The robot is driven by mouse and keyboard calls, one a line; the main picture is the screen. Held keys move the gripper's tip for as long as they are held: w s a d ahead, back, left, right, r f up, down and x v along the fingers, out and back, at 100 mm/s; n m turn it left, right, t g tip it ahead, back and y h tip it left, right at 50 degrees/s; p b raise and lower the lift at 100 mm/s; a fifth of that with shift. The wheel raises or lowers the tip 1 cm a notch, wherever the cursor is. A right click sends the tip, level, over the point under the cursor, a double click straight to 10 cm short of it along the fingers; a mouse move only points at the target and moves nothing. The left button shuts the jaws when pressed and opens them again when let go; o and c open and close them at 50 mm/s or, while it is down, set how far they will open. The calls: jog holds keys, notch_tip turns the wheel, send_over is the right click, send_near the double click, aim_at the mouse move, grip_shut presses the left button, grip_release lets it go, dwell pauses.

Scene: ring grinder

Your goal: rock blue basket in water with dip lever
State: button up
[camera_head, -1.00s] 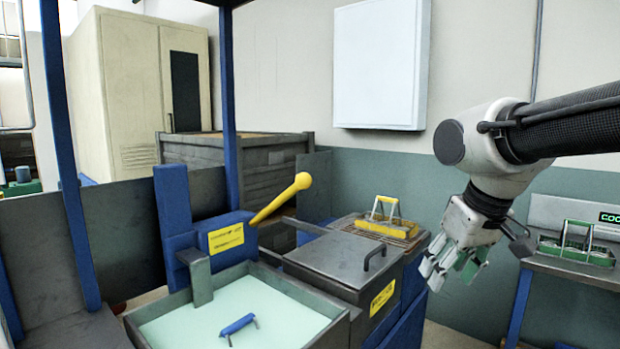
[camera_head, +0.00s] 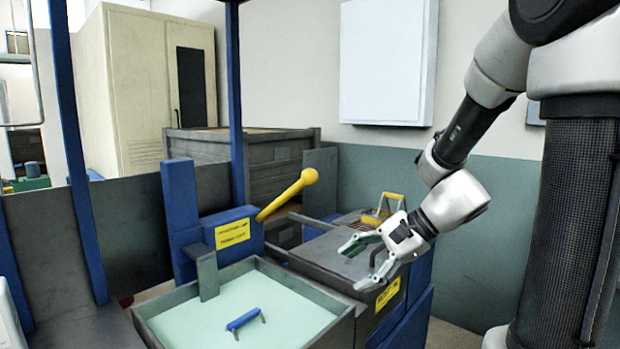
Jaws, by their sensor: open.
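The dip lever (camera_head: 287,195) is a yellow bar with a round knob, slanting up to the right from a blue housing (camera_head: 228,234) with a yellow label. The water tank (camera_head: 150,329) holds pale green water, and the blue basket (camera_head: 245,321) shows in it only as a blue handle above the surface; its body is hidden. My gripper (camera_head: 362,262) is open and empty. It hangs over the lidded grey box right of the tank, to the right of and below the lever knob, apart from it.
The grey lidded box (camera_head: 335,252) stands against the tank's right side. A yellow basket (camera_head: 381,211) sits behind it, partly hidden by my arm. A blue post (camera_head: 236,110) rises left of the lever. A wooden crate (camera_head: 275,140) stands behind. Space above the water is clear.

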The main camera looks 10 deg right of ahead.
jog(key=w+a+r+m+t+y, duration=0.2)
jog(key=w+r+m+t, duration=0.25)
jog(key=w+m, duration=0.5)
jog(key=m+t, duration=0.6)
jog(key=m, duration=0.1)
send_near(316, 178)
jog(key=shift+h, duration=0.4)
jog(key=x, duration=0.4)
jog(key=shift+w+a, duration=0.1)
jog(key=shift+a, duration=0.2)
jog(key=shift+w+r+m, duration=0.15)
jog(key=shift+r+m, duration=0.05)
jog(key=shift+m, duration=0.45)
jog(key=shift+x, duration=3.85)
jog(key=shift+c, duration=0.5)
